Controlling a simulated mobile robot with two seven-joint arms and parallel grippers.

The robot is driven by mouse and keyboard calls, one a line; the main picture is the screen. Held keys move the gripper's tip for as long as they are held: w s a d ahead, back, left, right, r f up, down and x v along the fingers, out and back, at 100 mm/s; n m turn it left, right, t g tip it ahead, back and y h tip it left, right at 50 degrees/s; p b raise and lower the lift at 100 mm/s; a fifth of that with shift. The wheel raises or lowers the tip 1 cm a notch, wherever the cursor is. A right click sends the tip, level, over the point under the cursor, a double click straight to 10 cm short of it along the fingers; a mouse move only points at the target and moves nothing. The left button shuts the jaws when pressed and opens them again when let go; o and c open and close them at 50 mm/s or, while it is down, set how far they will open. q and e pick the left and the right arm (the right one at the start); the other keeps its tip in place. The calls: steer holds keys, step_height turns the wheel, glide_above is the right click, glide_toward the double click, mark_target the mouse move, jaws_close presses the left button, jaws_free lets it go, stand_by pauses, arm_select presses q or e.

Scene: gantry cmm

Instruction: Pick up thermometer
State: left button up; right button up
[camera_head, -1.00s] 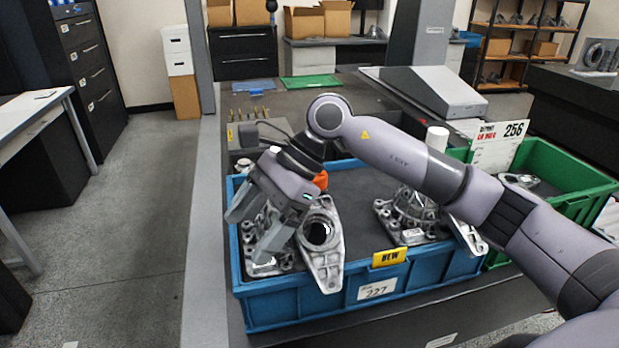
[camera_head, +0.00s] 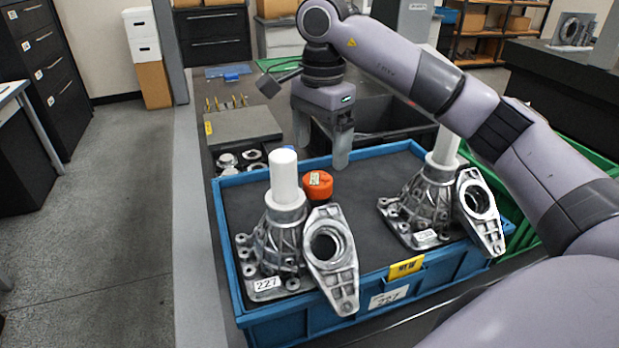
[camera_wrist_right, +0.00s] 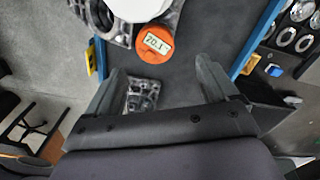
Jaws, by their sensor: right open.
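The thermometer appears to be the small round orange device (camera_head: 318,185) with a pale display. It lies on the dark floor of the blue bin (camera_head: 290,326), behind the left metal casting. In the right wrist view the orange device (camera_wrist_right: 153,44) has a display that reads about 70.1, and it lies beyond my fingertips. My right gripper (camera_head: 322,152) is open and empty, fingers pointing down, above the back part of the bin just behind the orange device. It also shows in the wrist view (camera_wrist_right: 161,76). My left gripper is not in view.
A metal casting with a white cylinder (camera_head: 284,176) stands close in front of the orange device. Another casting with a white cylinder (camera_head: 443,148) stands to the right. A green bin (camera_head: 590,160) is at the right. The bin's middle floor is clear.

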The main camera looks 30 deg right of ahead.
mark_target(322, 177)
steer(key=shift+s+f, duration=0.25)
steer(key=shift+f, duration=3.05)
steer(key=c, duration=1.1)
